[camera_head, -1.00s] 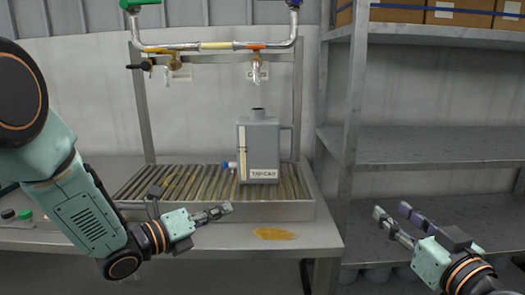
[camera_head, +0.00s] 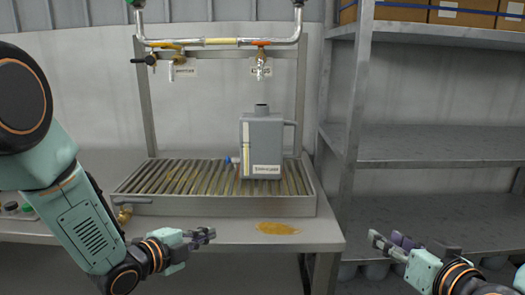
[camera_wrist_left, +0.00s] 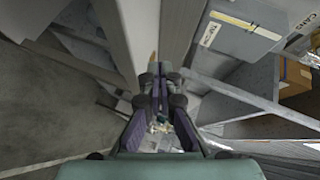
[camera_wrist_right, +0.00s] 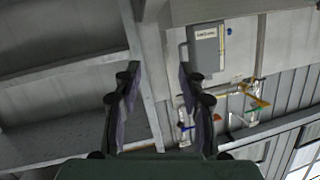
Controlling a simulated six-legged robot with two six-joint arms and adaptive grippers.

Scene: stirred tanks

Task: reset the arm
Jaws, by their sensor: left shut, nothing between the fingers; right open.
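My right gripper (camera_head: 384,240) is at the lower right, in front of the shelf unit. It is open and empty, and its fingers (camera_wrist_right: 160,95) stand wide apart in the right wrist view. Neither gripper touches anything that I can see.
A grey canister (camera_head: 261,148) stands on the slatted drain tray (camera_head: 225,206) below the pipe taps (camera_head: 260,65). A yellow-brown spill (camera_head: 278,228) lies on the bench top (camera_head: 320,235). A metal shelf unit (camera_head: 430,148) with cardboard boxes (camera_head: 462,12) on top stands at the right.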

